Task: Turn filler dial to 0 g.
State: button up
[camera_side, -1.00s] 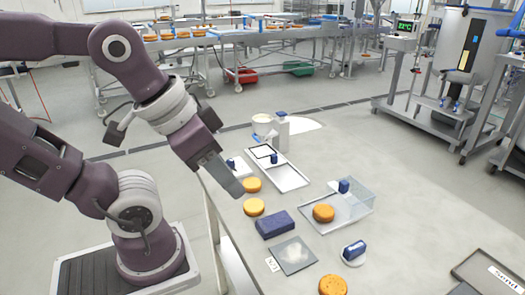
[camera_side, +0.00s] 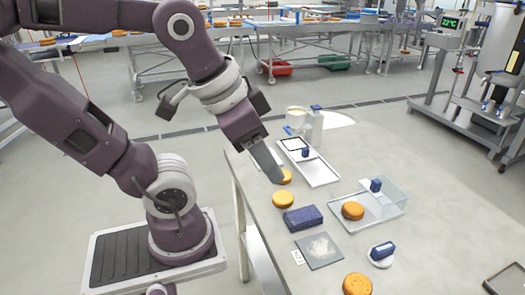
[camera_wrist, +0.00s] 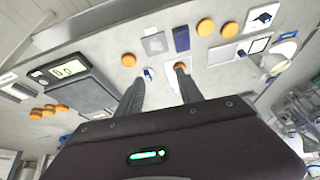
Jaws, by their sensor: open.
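A small round white base with a blue knob (camera_side: 381,253), which looks like the dial, sits on the table right of the grey plate. What looks like the same blue knob (camera_wrist: 148,74) shows near the left fingertip in the wrist view. Its marks and setting are too small to read. My gripper (camera_side: 276,180) is over the table's left side, near the orange rounds, apart from the knob in the side view. In the wrist view my gripper (camera_wrist: 160,79) has its two fingers spread, with nothing seen held between them.
A dark blue block (camera_side: 303,218) and a grey plate (camera_side: 334,262) lie left of the dial. A clear-walled tray (camera_side: 396,207) holds a round and a blue-topped part. A white tray (camera_side: 322,175) and a beaker (camera_side: 296,116) stand farther back. The table's right side has free room.

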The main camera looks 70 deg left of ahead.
jog(key=w+a+f+m+g+y, duration=0.2)
jog(key=w+a+f+m, duration=0.15)
jog(key=w+a, duration=0.6)
jog(key=w+a+f+m+g+y, duration=0.25)
jog(key=w+a+m, duration=0.3)
jog(key=a, duration=0.65)
jog(key=a+f+m, duration=0.1)
jog(key=a+f, duration=0.4)
jog(key=f, duration=0.1)
jog(key=a+f+m+g, duration=0.1)
jog(key=a+f+m, duration=0.1)
jog(key=a+f, duration=0.4)
jog(key=s+a+f+m+g, duration=0.1)
jog(key=a+f+m, duration=0.1)
jog(key=a+f, duration=0.4)
jog(key=shift+a+h, duration=0.2)
jog(key=shift+h, duration=0.05)
jog(key=shift+a+f, duration=0.1)
jog(key=shift+f, duration=0.15)
grip_shut()
